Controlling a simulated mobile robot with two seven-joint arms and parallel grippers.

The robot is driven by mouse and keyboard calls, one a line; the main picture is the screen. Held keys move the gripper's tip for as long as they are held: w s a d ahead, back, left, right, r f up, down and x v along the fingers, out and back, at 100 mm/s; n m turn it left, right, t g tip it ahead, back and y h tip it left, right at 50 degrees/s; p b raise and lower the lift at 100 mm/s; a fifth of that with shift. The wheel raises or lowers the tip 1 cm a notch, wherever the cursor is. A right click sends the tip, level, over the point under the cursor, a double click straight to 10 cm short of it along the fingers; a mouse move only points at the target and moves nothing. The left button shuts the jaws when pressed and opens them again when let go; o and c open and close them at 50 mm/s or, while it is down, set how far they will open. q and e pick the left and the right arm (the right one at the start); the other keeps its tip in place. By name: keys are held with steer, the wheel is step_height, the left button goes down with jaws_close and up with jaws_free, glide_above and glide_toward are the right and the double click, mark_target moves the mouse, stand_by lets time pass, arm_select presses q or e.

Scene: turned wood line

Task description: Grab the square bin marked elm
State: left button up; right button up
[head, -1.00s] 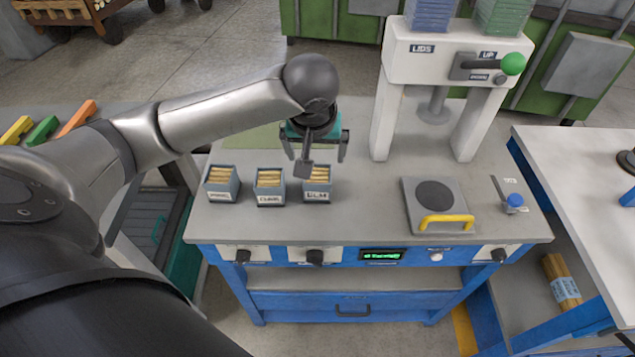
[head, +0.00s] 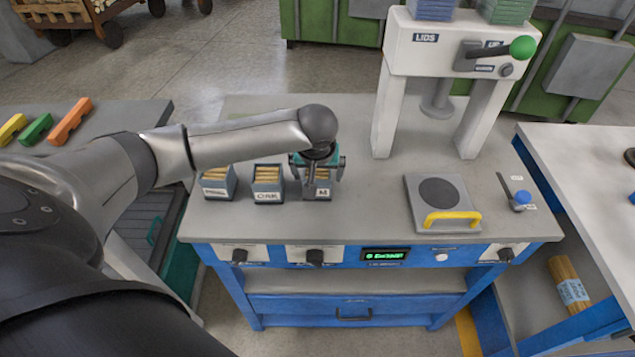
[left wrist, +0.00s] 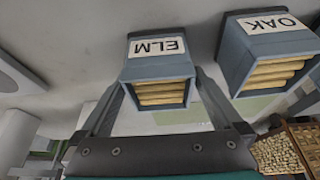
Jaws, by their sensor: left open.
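The elm bin (head: 323,193) is a small square grey-blue bin of pale wood sticks, the right one of three in a row on the bench. My left gripper (head: 317,174) is over it in the head view and hides much of it. In the left wrist view the elm bin (left wrist: 158,71) shows its ELM label upside down. The open fingers of my left gripper (left wrist: 158,88) reach along its two sides; I cannot tell whether they touch it. My right gripper is not in view.
The oak bin (head: 268,190) stands close to the left of the elm bin, with another bin (head: 218,188) further left. A white press (head: 445,60) stands at the back right. A plate with a yellow handle (head: 448,220) lies on the right. The bench between is clear.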

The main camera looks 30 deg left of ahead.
arm_select(q)
steer(key=shift+w+a+f, duration=0.15)
steer(key=shift+w+f, duration=0.05)
steer(key=shift+f, duration=0.4)
steer(key=shift+c, duration=0.4)
steer(key=c, duration=1.2)
steer(key=shift+c, duration=0.6)
steer(key=shift+r, duration=0.15)
